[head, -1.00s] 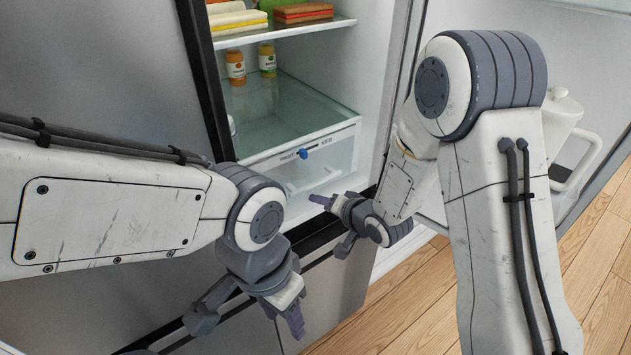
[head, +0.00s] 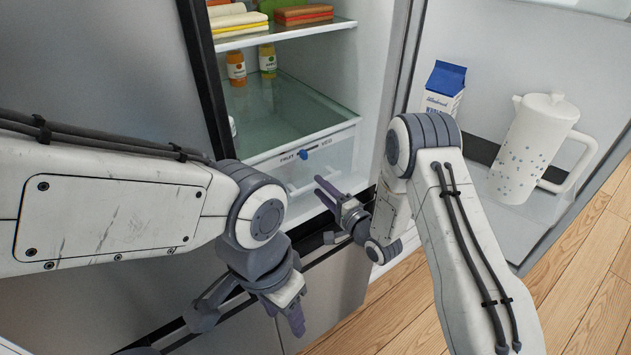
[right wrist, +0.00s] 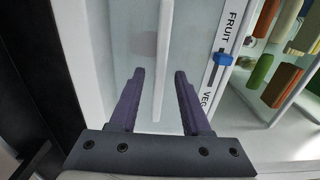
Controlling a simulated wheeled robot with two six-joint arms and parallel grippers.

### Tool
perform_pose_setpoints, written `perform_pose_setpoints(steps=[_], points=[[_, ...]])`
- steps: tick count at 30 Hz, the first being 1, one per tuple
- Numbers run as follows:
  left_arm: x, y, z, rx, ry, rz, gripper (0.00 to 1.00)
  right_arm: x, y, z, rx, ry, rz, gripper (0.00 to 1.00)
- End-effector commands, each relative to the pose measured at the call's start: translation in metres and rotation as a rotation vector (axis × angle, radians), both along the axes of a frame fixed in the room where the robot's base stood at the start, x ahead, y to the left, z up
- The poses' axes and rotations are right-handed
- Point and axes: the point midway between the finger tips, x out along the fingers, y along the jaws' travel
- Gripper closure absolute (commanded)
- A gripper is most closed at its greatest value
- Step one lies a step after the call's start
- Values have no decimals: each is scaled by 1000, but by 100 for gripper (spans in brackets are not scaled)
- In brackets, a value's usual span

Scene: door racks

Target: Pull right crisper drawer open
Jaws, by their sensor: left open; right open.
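The crisper drawer (head: 336,160) is a clear, frosted bin low in the fridge, under a glass shelf, and looks shut. Its top strip bears FRUIT and VEG labels and a blue slider (head: 303,154). A pale handle bar (head: 302,188) crosses its front. My right gripper (head: 322,209) is open in front of the drawer. In the right wrist view, the handle bar (right wrist: 163,50) runs between the lines of the two open fingers (right wrist: 160,74); I cannot tell whether they touch it. My left gripper (head: 250,322) is open and empty, low in front of the fridge.
The open fridge door on the right holds a white pitcher (head: 535,150) and a blue-topped carton (head: 444,85), close to my right arm. Two jars (head: 236,68) stand on the glass shelf. A closed grey door (head: 90,60) fills the left. Wood floor (head: 590,270) lies lower right.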

Motion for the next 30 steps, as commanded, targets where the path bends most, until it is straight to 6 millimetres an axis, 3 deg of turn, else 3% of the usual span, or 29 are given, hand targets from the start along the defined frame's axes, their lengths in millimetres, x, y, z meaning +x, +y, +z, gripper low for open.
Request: perform_pose_setpoints(steps=[6, 16, 17, 20, 30], points=[[0, 0, 5, 0, 0, 0, 50, 19, 14, 1, -1, -1, 0, 52], [0, 0, 5, 0, 0, 0, 50, 23, 16, 0, -1, 2, 0, 52], [0, 0, 5, 0, 0, 0, 50, 23, 16, 0, -1, 2, 0, 60], [0, 0, 5, 0, 0, 0, 50, 22, 16, 0, -1, 0, 0, 98], [0, 0, 5, 0, 0, 0, 50, 22, 16, 0, -2, 1, 0, 100]])
